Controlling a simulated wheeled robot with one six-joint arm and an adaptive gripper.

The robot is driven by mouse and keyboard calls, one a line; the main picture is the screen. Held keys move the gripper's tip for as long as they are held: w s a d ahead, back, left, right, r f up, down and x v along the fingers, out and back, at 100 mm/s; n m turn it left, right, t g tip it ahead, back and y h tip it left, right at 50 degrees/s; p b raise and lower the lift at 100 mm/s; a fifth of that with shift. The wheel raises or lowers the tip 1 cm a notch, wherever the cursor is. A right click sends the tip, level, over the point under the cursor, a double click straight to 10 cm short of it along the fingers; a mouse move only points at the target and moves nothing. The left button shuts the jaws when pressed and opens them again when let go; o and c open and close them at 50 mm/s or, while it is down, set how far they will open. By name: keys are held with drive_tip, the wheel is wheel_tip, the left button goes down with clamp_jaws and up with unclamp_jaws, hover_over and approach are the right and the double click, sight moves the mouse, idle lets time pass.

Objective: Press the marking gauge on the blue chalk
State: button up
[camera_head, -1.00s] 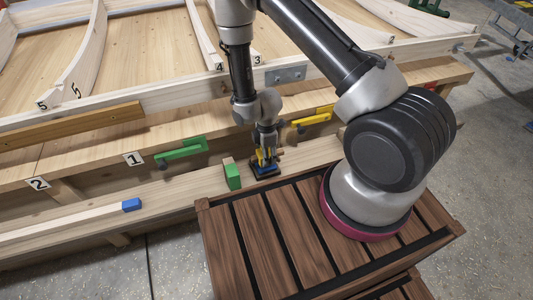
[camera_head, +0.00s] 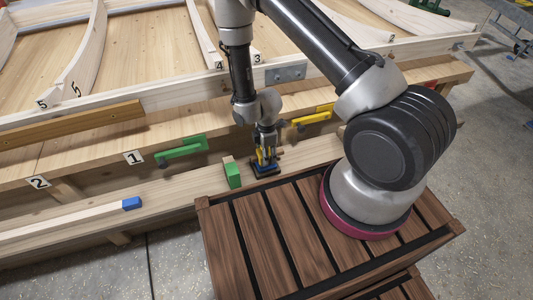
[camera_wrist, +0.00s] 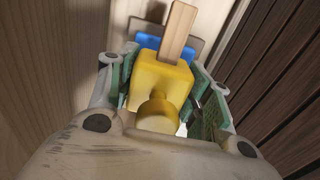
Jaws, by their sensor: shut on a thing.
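The marking gauge shows in the wrist view as a yellow block (camera_wrist: 160,82) with a round yellow knob and a light wooden bar. My gripper (camera_wrist: 165,92) is shut on the yellow block, with its green-lined fingers on both sides. In the head view my gripper (camera_head: 266,156) points down over the beam. The blue chalk (camera_head: 266,171) lies in a dark holder directly under the gauge. Part of the blue chalk also shows in the wrist view (camera_wrist: 149,42), behind the wooden bar. The gauge covers much of it, so I cannot tell whether they touch.
A green block (camera_head: 233,176) stands just left of the gauge on the wooden beam. A smaller blue block (camera_head: 131,203) sits farther left. Green (camera_head: 182,149) and yellow (camera_head: 311,119) clamps are behind. A slatted brown crate (camera_head: 265,235) is in front.

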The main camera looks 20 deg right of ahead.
idle(0.4)
drive_tip(key=shift+r, duration=3.45)
